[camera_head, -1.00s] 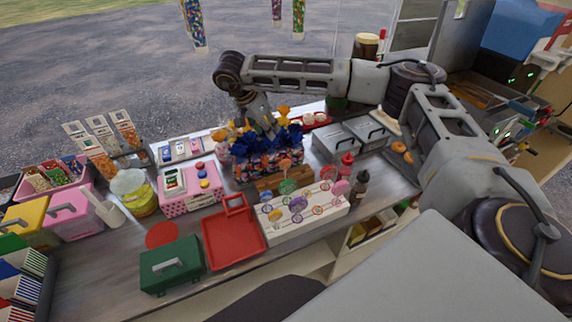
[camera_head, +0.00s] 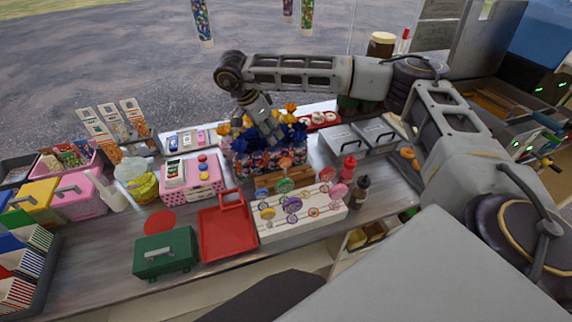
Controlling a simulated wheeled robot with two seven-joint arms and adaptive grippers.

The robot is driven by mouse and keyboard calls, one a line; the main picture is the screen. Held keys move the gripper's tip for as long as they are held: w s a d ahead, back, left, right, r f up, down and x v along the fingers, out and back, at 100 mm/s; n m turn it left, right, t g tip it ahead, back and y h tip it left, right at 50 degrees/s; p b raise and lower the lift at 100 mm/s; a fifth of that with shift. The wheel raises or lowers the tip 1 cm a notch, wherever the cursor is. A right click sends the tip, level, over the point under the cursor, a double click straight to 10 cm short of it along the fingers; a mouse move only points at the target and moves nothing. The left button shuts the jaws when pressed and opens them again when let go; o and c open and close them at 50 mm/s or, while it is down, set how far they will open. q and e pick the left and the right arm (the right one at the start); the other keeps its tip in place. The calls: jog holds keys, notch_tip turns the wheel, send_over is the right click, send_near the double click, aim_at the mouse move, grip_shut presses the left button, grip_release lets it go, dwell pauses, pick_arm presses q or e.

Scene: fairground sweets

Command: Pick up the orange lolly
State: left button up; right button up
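A white lolly stand (camera_head: 270,232) on the counter holds several round lollies in rows. A smaller orange-rimmed lolly (camera_head: 314,212) is at the front of the stand; I cannot tell for sure which is the orange lolly. My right gripper (camera_head: 272,133) points down over the blue and orange wrapped sweets, behind and left of the lollies, apart from them. Its fingers are too small and dark to tell open from shut. My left gripper is not in view.
A red tray (camera_head: 222,240) and a green box (camera_head: 165,262) lie left of the stand. Red (camera_head: 348,168) and dark (camera_head: 361,190) bottles stand on its right. A box of wrapped sweets (camera_head: 262,162) is behind it, beneath my gripper.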

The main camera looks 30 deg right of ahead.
aim_at(286, 158)
jog(key=shift+s+m, duration=0.2)
jog(key=shift+m, duration=0.6)
jog(key=shift+s+m, duration=0.15)
jog(key=shift+m, duration=0.65)
jog(key=shift+f, duration=0.1)
jog(key=shift+p+x, duration=0.75)
jog(key=shift+x, duration=3.4)
jog(key=shift+s+f, duration=0.1)
jog(key=shift+s, duration=0.15)
jog(key=shift+s+d+f+g+p, duration=0.2)
jog(key=shift+f+p, duration=0.25)
jog(key=shift+f, duration=0.35)
jog(key=shift+s+d+f+g+p, duration=0.1)
jog(key=shift+s+d+f+p, duration=0.2)
jog(key=shift+f, duration=0.5)
jog(key=shift+x, duration=0.8)
jog(key=shift+w, duration=0.15)
